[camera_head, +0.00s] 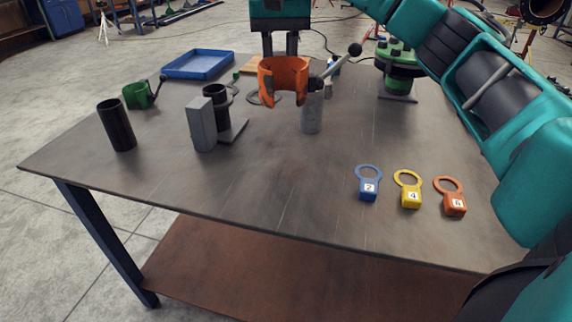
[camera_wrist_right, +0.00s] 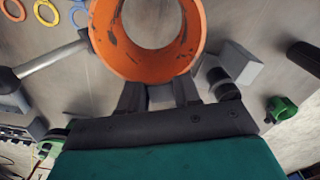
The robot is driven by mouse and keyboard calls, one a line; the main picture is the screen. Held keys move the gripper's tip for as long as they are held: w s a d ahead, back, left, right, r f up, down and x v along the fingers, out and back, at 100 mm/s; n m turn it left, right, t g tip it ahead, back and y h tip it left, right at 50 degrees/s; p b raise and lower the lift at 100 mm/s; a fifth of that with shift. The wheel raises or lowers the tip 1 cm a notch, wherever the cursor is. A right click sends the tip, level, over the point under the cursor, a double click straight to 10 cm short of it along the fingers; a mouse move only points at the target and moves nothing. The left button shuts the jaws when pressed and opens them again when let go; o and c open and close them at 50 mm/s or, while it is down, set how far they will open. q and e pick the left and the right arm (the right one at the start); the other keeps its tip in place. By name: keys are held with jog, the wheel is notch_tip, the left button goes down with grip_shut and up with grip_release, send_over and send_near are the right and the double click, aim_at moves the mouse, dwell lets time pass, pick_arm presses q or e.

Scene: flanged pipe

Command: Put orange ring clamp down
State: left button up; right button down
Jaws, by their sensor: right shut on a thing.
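My right gripper (camera_head: 280,50) is shut on the clamp's wall and points down over the back middle of the table. The clamp looks held upright above the tabletop, though the exact gap cannot be told. The wrist view shows the clamp (camera_wrist_right: 150,70) from above, with the gripper's fingers at its near wall and tabletop seen through it. My left gripper is not in view.
A grey cylinder (camera_head: 312,115) stands just right of the clamp. A grey block (camera_head: 201,125) and a black pipe (camera_head: 116,125) stand left. A green clamp (camera_head: 138,95) and blue tray (camera_head: 198,64) lie farther back. Numbered tags, including blue (camera_head: 368,190), lie front right. The front middle is clear.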

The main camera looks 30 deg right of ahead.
aim_at(280, 87)
pick_arm(q)
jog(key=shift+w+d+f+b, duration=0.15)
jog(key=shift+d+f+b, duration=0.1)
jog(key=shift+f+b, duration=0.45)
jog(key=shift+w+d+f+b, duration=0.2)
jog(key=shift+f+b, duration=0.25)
jog(key=shift+b, duration=0.45)
pick_arm(e)
jog(key=shift+f, duration=9.15)
jog(key=shift+f, duration=0.15)
jog(key=c, duration=0.8)
grip_release()
pick_arm(q)
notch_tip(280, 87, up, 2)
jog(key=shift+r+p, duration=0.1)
jog(key=shift+p, duration=0.95)
pick_arm(e)
notch_tip(280, 87, up, 12)
jog(key=shift+r, duration=0.15)
